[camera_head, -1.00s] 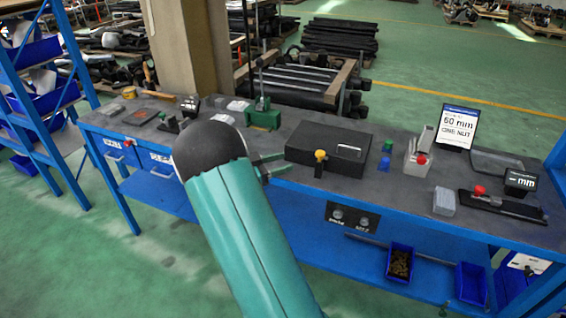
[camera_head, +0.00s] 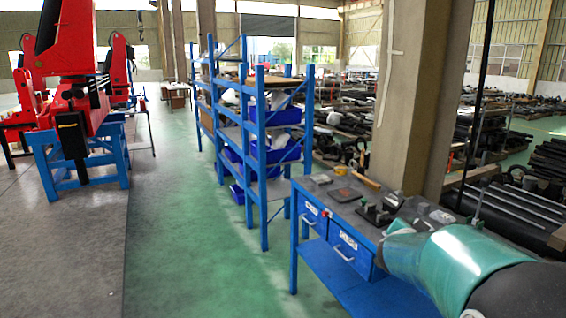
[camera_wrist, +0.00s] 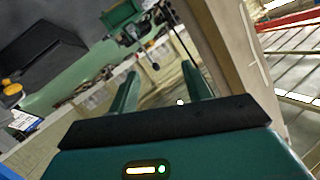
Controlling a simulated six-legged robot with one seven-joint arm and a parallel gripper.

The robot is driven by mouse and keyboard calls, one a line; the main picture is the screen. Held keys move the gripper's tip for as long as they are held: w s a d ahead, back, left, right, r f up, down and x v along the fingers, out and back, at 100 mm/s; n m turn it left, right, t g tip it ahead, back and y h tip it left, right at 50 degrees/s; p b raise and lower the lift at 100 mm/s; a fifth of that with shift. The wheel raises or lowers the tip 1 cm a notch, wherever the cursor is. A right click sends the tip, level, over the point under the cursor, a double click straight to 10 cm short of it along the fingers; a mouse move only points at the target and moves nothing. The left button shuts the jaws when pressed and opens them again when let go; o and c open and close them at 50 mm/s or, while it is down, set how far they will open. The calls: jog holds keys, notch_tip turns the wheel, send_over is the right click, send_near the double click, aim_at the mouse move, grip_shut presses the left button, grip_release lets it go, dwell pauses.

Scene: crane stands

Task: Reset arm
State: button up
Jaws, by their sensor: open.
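My teal arm shows at the lower right of the head view, over the right part of the workbench (camera_head: 335,207); my gripper is outside that view. In the wrist view my gripper (camera_wrist: 159,76) is open, with its two green fingers apart and nothing between them. Past the fingers, a green vise-like tool (camera_wrist: 121,15) stands on the bench near the top of the picture.
A concrete pillar (camera_head: 411,90) stands behind the bench and shows close on the right in the wrist view (camera_wrist: 232,50). A blue shelf rack (camera_head: 260,160) with bins stands left of the bench. Red machines (camera_head: 75,75) stand far left. Green floor (camera_head: 175,240) is clear.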

jog(key=s+a+r+n+y, duration=0.1)
jog(key=s+a+n+y, duration=0.2)
jog(key=a, duration=0.3)
jog(key=s+a+r+n+t+y, duration=0.1)
jog(key=s+a+r+n+y, duration=0.2)
jog(key=a, duration=0.4)
jog(key=s+a+n+y, duration=0.3)
jog(key=s+a+y, duration=0.1)
jog(key=a, duration=0.2)
jog(key=s+a+f+n+g, duration=0.1)
jog(key=s+f+n+g, duration=0.1)
jog(key=s, duration=0.8)
jog(key=s+a+f+n+g, duration=0.2)
jog(key=s+f+g, duration=0.2)
jog(key=s, duration=0.7)
jog(key=shift+s+a, duration=0.15)
jog(key=shift+a, duration=0.05)
